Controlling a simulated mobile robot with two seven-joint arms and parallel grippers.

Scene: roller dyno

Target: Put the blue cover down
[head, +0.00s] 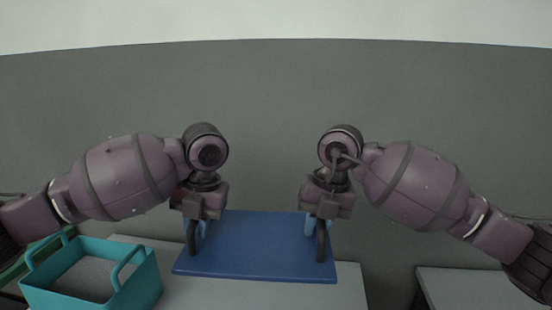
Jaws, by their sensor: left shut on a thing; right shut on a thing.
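The blue cover (258,250) is a flat, dark blue panel in the middle of the head view, with a lighter blue handle near each side. My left gripper (192,240) is shut on the cover's left handle. My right gripper (321,245) is shut on its right handle. The fingers partly hide both handles. The cover lies over the grey table (345,285); I cannot tell whether it touches the tabletop or hangs above it.
A teal open basket (142,285) with raised handles stands left of the cover, at the table's left side. Another light table (470,288) stands at the lower right, with a gap between the tables. A plain grey wall (265,90) is behind.

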